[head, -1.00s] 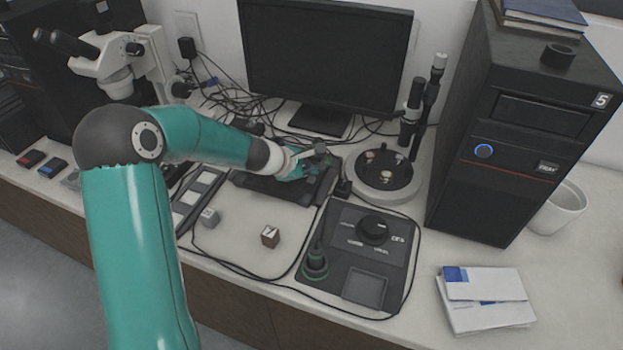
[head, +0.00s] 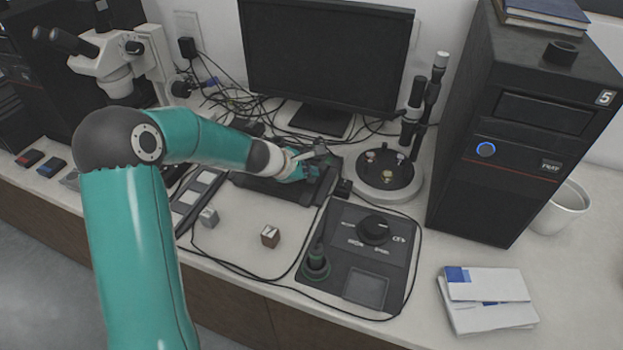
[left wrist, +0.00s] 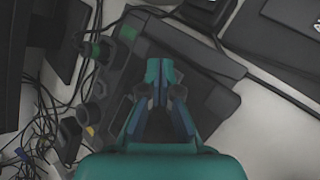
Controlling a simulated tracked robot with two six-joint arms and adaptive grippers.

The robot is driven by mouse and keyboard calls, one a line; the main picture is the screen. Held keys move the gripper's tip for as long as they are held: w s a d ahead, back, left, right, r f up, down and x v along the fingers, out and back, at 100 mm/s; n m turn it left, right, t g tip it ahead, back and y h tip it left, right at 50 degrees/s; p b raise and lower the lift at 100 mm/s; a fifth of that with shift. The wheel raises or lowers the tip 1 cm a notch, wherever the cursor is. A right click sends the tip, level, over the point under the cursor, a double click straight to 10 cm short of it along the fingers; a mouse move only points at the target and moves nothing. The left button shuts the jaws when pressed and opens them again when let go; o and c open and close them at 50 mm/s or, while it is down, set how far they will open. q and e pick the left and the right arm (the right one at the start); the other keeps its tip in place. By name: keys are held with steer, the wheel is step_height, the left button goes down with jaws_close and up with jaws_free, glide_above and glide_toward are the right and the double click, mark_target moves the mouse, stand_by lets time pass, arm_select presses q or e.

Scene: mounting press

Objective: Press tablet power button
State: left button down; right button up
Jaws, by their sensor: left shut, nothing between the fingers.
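A dark flat tablet-like device (head: 262,187) lies on the bench in front of the monitor. It also shows in the left wrist view (left wrist: 215,103), partly behind my gripper. I cannot make out a power button on it. My left gripper (head: 318,168) is over the right part of this device in the head view, with its fingers together and empty. In the left wrist view its fingertips (left wrist: 160,72) overlap the device's dark surface. I cannot tell whether they touch it. My right gripper is not in view.
A control box (head: 345,235) with a knob sits front right of the device. A round stand (head: 384,185) is to the right, and a monitor (head: 325,60) behind. Cables run around the device. Two small cubes (head: 270,236) (head: 208,216) lie on otherwise bare bench in front.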

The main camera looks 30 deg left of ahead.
mark_target(311, 180)
arm_select(q)
steer(key=shift+f+b, duration=0.4)
steer(key=shift+r, duration=0.15)
stand_by(0.5)
steer(key=shift+r+p, duration=0.65)
steer(key=shift+p, duration=0.1)
step_height(311, 180, up, 5)
steer(key=p, duration=0.4)
steer(key=shift+d+p, duration=0.1)
steer(key=shift+p, duration=0.3)
stand_by(0.4)
